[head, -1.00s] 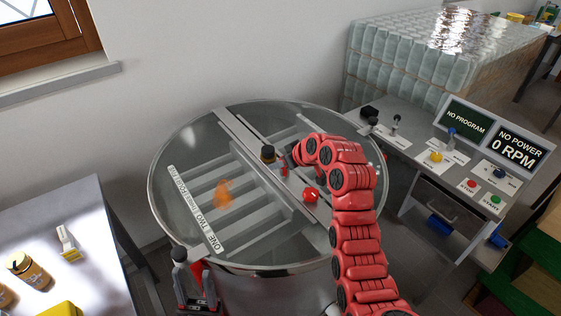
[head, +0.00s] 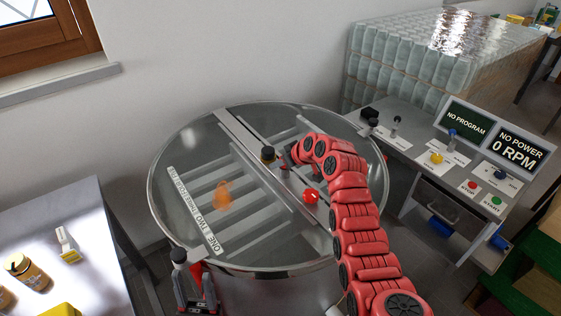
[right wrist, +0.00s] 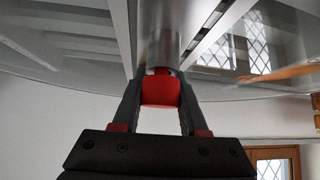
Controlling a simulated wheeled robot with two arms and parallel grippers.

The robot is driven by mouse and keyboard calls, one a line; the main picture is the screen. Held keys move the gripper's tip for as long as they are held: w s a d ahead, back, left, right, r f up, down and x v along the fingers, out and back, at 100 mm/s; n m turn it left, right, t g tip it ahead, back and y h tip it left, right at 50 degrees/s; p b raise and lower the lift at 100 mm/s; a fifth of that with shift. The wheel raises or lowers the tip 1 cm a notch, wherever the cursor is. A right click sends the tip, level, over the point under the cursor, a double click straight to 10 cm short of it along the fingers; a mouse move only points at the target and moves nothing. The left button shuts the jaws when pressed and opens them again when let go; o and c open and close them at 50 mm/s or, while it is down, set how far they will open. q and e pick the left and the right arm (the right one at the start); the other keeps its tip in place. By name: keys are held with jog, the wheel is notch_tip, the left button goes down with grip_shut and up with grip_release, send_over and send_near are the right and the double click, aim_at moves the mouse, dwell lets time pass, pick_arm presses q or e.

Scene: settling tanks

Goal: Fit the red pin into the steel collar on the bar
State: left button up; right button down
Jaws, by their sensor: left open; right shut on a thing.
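My right gripper (right wrist: 160,105) is shut on the red pin (right wrist: 161,90); in the right wrist view the pin's red body sits between both fingers. The steel collar (right wrist: 161,40) is straight ahead of the pin, against the bar (right wrist: 206,28). My left gripper (head: 192,272) is open and empty at the tank's front left edge.
An orange object (head: 223,195) is in the round tank (head: 165,230). A control desk (head: 410,148) stands right; a table (head: 95,225) stands left.

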jog(key=shift+f+b, duration=0.3)
jog(key=shift+b, duration=0.05)
jog(key=shift+c, duration=2.2)
grip_release()
jog(key=shift+r, duration=0.1)
jog(key=shift+r+p, duration=0.3)
jog(key=shift+p, duration=0.1)
jog(key=shift+s+d+r, duration=0.2)
jog(key=shift+d, duration=0.05)
jog(key=b+v, duration=0.3)
jog(key=v, duration=0.8)
jog(key=shift+s, duration=0.1)
